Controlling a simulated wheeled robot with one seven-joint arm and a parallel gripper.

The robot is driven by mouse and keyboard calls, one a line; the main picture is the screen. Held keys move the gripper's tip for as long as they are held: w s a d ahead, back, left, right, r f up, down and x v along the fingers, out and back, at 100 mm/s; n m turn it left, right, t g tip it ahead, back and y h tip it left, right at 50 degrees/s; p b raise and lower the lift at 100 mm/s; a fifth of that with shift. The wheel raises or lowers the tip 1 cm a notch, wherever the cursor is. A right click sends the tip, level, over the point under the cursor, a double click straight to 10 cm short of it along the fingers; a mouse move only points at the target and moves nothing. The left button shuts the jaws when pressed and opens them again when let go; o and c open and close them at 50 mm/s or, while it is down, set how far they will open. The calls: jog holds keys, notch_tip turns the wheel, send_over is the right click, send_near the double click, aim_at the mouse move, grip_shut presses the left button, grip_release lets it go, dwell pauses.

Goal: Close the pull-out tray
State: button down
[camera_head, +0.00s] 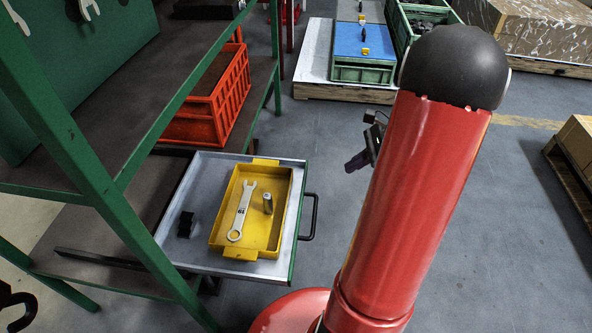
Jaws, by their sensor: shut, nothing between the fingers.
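The pull-out tray (207,170) is a grey metal tray that extends out to the right from the green-framed workbench (105,190). A dark bar handle (314,218) sits on its right front edge. In the tray is a yellow bin (228,200) holding a wrench (241,212) and a small metal cylinder (268,204). A small black part (185,224) lies beside the bin. My gripper (354,163) is partly hidden behind my red arm. Its visible fingers are shut and empty, above and right of the handle in the picture, apart from it.
An orange crate (212,108) sits on the bench shelf behind the tray. Green crates (362,70) stand on a pallet at the back. A pallet with a box (578,140) is at the right edge. Grey floor lies open right of the tray.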

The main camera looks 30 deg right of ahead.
aim_at(234, 173)
jog(key=w+a+f+m+b, duration=0.1)
jog(key=w+a+f+m, duration=0.1)
jog(key=w+a+f, duration=0.4)
jog(key=shift+w+a+f+t, duration=0.3)
jog(key=shift+a+f+t, duration=0.15)
jog(key=shift+f, duration=1.25)
jog(key=w+a, duration=0.4)
jog(key=a, duration=0.2)
jog(key=w+a, duration=0.4)
jog(key=a, duration=0.2)
jog(key=w+a, duration=0.4)
jog(key=a, duration=0.3)
jog(key=shift+w+b, duration=0.4)
